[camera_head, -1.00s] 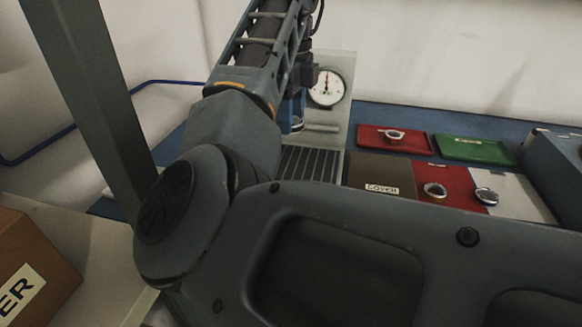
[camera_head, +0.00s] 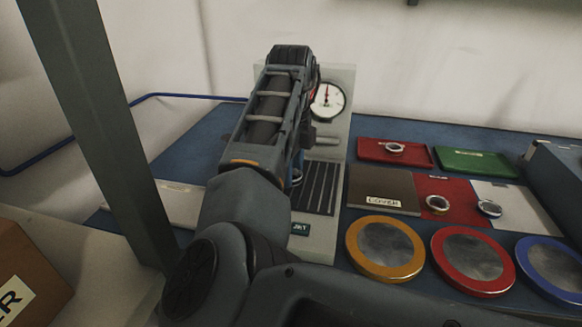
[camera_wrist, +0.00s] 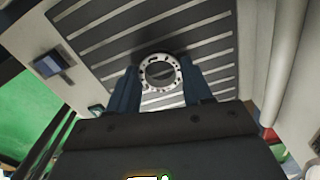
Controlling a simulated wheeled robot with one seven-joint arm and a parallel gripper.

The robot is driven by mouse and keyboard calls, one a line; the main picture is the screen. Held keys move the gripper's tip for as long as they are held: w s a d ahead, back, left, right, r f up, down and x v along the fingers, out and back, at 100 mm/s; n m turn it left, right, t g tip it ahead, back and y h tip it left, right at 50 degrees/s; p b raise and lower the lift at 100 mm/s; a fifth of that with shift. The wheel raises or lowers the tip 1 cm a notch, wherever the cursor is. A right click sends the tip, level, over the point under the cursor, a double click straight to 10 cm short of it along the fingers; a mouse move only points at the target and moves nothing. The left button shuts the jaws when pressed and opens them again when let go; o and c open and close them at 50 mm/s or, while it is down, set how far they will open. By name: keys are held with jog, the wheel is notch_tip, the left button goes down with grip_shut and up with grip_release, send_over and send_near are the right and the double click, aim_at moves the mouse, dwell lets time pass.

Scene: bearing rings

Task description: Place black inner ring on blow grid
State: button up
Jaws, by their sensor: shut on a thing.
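My gripper (camera_wrist: 161,75) is shut on a ring (camera_wrist: 178,76), held between its two blue fingertips in the wrist view. The ring has a pale metallic face with dark spots; whether its inner ring is black is not clear. The blow grid (camera_head: 319,188) is a dark slatted panel on a pale stand below the gauge. In the wrist view the blow grid (camera_wrist: 135,22) lies behind the ring. In the head view my gripper (camera_head: 297,172) is over the left part of the grid, partly hidden by my arm. I cannot tell whether the ring touches the grid.
A round gauge (camera_head: 327,99) stands behind the grid. To the right are a brown cover plate (camera_head: 372,190) and red (camera_head: 428,183), green (camera_head: 475,161) and white (camera_head: 520,208) areas, some bearing rings. Yellow (camera_head: 385,276), red (camera_head: 472,290) and blue (camera_head: 551,296) rimmed discs lie in front.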

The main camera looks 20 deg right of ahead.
jog(key=shift+f, duration=0.15)
jog(key=o, duration=1.1)
notch_tip(320, 180, up, 12)
jog(key=shift+r+p, duration=0.15)
jog(key=shift+p, duration=0.7)
